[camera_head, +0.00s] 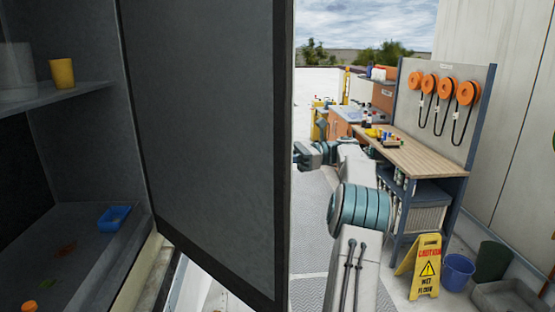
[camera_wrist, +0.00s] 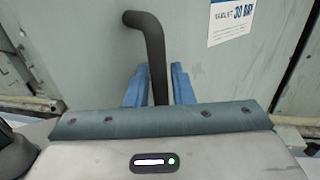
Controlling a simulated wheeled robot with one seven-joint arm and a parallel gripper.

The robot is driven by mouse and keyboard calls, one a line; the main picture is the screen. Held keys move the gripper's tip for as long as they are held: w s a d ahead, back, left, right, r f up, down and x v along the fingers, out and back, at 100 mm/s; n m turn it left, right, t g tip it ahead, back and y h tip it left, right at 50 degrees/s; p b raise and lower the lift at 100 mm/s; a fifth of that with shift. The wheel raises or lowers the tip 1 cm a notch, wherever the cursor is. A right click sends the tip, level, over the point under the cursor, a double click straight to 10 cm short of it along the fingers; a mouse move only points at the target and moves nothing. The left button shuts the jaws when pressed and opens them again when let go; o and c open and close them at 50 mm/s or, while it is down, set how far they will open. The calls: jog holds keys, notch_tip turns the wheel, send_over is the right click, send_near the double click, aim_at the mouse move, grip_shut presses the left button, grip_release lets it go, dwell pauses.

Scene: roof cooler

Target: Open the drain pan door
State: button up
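A dark door panel (camera_head: 205,130) stands swung open in the head view, with the cabinet inside showing to its left. In the wrist view I face a pale grey door face (camera_wrist: 85,45) with a black bent handle (camera_wrist: 156,50) and a white label. My gripper (camera_wrist: 159,72) has one blue finger on each side of the handle's lower part. I cannot tell whether the fingers press on it. My gripper also shows in the head view (camera_head: 301,155), just right of the door's edge, its fingertips partly hidden.
Inside the cabinet are a yellow cup (camera_head: 62,73) on a shelf and a blue tray (camera_head: 114,218) below. A workbench (camera_head: 407,152), a yellow wet-floor sign (camera_head: 421,268) and a blue bucket (camera_head: 457,271) stand at right. Grey walkway (camera_head: 312,225) lies beyond the door.

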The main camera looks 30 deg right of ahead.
jog(key=shift+o, duration=0.4)
jog(key=v, duration=0.7)
jog(key=shift+d, duration=0.2)
dwell(0.4)
